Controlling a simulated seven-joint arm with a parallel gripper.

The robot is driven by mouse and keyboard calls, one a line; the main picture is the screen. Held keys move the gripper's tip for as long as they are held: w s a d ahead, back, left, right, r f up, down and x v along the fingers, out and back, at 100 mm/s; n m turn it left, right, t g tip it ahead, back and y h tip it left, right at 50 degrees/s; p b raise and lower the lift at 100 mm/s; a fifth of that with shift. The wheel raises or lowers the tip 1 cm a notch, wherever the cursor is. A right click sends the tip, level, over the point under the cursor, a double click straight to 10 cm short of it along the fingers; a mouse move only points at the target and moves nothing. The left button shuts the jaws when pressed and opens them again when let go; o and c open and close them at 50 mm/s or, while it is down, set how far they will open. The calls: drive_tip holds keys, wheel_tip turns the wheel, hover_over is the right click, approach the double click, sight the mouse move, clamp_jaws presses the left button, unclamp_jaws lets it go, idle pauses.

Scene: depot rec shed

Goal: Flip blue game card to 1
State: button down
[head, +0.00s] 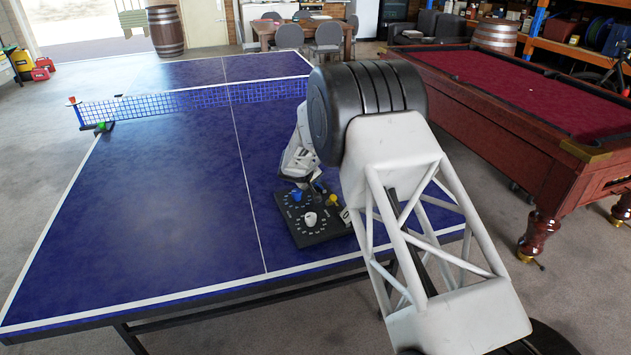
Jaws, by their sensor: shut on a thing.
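A black board (306,235) with pale markings stands near the right edge of the blue table. My gripper (300,186) points down over the back of the board and is shut at the blue piece. Its fingertips are small and partly hidden. I cannot read any number on the blue piece.
The blue table (170,210) is clear left of the board, with a net (190,100) across its far part. A small dark object with green (103,127) sits by the net's left end. A red pool table (530,95) stands to the right.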

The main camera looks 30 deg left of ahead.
sight(318, 184)
drive_tip(key=shift+f, duration=0.1)
drive_tip(key=c, duration=1.2)
unclamp_jaws()
drive_tip(key=shift+c, duration=0.2)
drive_tip(key=shift+d+g, duration=0.15)
drive_tip(key=shift+g, duration=0.35)
drive_tip(key=shift+w+m+g+y, duration=0.15)
drive_tip(key=shift+m+g+y, duration=0.15)
drive_tip(key=shift+g+y, duration=0.15)
drive_tip(key=shift+w+d+r+g+y, duration=0.25)
drive_tip(key=shift+r+g+y, duration=0.15)
drive_tip(key=shift+g+y, duration=0.25)
drive_tip(key=v, duration=0.7)
drive_tip(key=shift+s+r, duration=0.15)
drive_tip(key=shift+r, duration=0.2)
drive_tip(key=shift+d+m+g+y, duration=0.3)
drive_tip(key=shift+d+g, duration=0.2)
drive_tip(key=shift+d, duration=0.05)
drive_tip(key=shift+w+d+r+y, duration=0.15)
drive_tip(key=shift+w+d+y, duration=0.2)
drive_tip(key=shift+w, duration=0.1)
